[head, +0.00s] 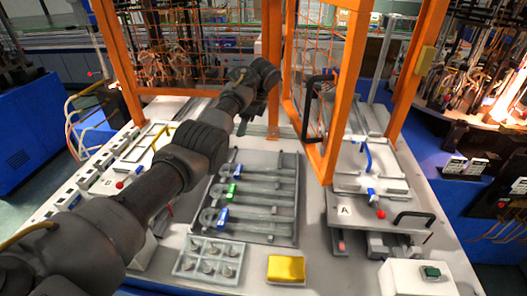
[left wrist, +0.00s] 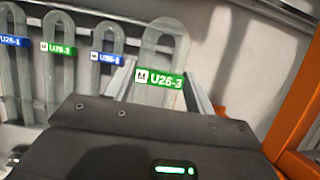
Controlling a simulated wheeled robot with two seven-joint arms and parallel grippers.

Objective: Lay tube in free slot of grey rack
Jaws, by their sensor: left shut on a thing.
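The grey rack (head: 288,232) lies flat on the bench. Three clear U-shaped tubes lie in it, with blue (head: 222,217), green (head: 233,190) and blue tags. The strip of rack at its far end shows no tube. My left gripper (head: 246,122) is beyond the rack's far edge. In the left wrist view its fingers (left wrist: 163,88) are shut on a clear U-shaped tube (left wrist: 165,45) with a green tag reading U26-3. The rack's tagged tubes (left wrist: 60,70) show to the left of the held one. The held tube is hard to make out in the head view.
An orange guard frame (head: 350,90) with mesh stands behind and to the right of the rack. A grey pegged block (head: 210,258) and a yellow block (head: 286,268) sit in front. Fixture A (head: 370,205) is at right, and a panel marked B (head: 112,178) at left.

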